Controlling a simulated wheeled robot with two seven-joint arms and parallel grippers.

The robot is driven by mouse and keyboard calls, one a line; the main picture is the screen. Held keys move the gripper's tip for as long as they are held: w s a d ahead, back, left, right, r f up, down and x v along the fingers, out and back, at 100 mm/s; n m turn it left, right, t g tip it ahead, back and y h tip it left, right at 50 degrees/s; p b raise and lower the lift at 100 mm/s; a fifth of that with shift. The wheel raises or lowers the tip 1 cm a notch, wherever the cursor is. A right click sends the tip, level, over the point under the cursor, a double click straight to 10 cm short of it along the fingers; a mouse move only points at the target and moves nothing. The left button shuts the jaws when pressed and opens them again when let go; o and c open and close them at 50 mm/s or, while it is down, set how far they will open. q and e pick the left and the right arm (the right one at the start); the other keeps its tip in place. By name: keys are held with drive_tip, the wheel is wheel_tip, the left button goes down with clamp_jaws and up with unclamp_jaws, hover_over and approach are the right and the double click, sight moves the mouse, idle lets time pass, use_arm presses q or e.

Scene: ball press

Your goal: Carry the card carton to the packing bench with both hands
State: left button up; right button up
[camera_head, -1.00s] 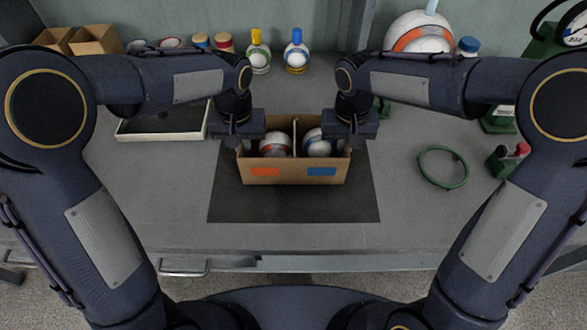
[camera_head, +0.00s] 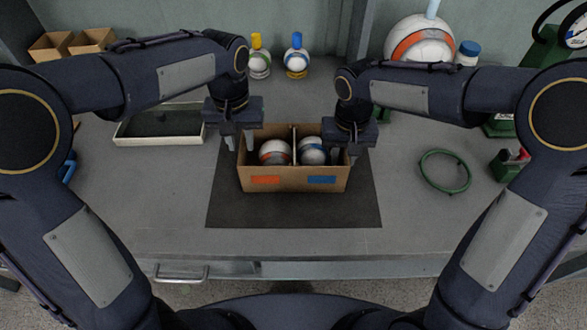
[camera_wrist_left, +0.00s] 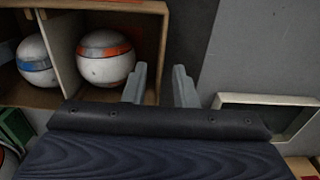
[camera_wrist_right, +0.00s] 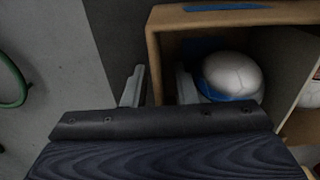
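The open card carton (camera_head: 294,180) sits upright on a dark mat (camera_head: 290,212) on the grey bench (camera_head: 420,218). It has an orange and a blue label, a divider, and one striped ball on each side. My left gripper (camera_head: 239,142) is open above the carton's left end. In the left wrist view its fingers (camera_wrist_left: 160,86) appear on either side of the end wall (camera_wrist_left: 162,45), with gaps. My right gripper (camera_head: 346,153) is open at the right end. In the right wrist view its fingers (camera_wrist_right: 158,87) appear on either side of that wall (camera_wrist_right: 153,55), apart.
A shallow tray (camera_head: 160,141) stands left of the mat. A green ring (camera_head: 445,171) and a green device (camera_head: 511,164) lie to the right. The bench's front strip is clear.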

use_arm(q)
wheel_tip(320, 180, up, 6)
drive_tip(key=shift+r, duration=0.35)
use_arm(e)
drive_tip(key=shift+r, duration=0.3)
wheel_tip(320, 180, up, 12)
drive_tip(key=shift+f, duration=0.25)
